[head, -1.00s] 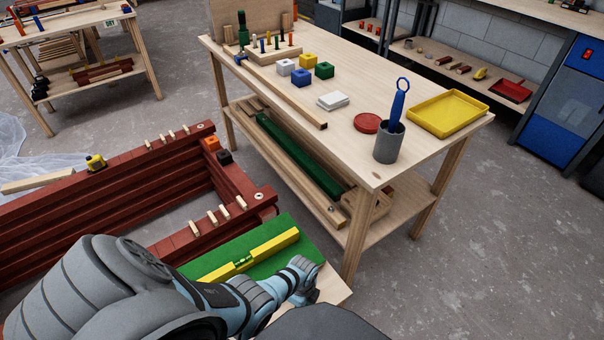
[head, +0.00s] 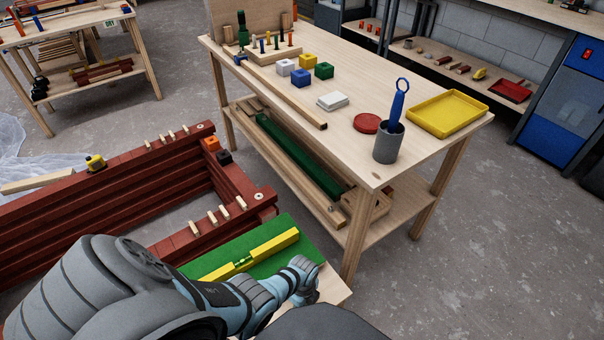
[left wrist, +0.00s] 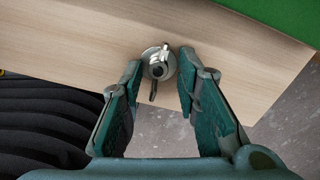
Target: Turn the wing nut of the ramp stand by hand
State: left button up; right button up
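The wing nut (left wrist: 158,69) is a small metal piece on a round washer, set on the pale wooden face of the ramp stand (left wrist: 75,40). One wing points up and a dark one points down in the left wrist view. My left gripper (left wrist: 161,66) is open, with one green finger on each side of the nut; gaps show between fingers and nut. In the head view the gripper (head: 307,290) is at the front edge of the stand's green ramp (head: 290,228), and my arm hides the nut. My right gripper is not in view.
A yellow spirit level (head: 270,248) lies on the green ramp. A red batten frame (head: 110,190) stands to the left. A workbench (head: 355,70) with blocks, a grey cup (head: 388,145) and a yellow tray (head: 447,113) stands behind. Floor to the right is clear.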

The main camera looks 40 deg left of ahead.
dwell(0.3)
pick_arm(q)
notch_tip(320, 180, up, 12)
dwell(0.4)
jog(key=shift+s, duration=0.1)
dwell(0.3)
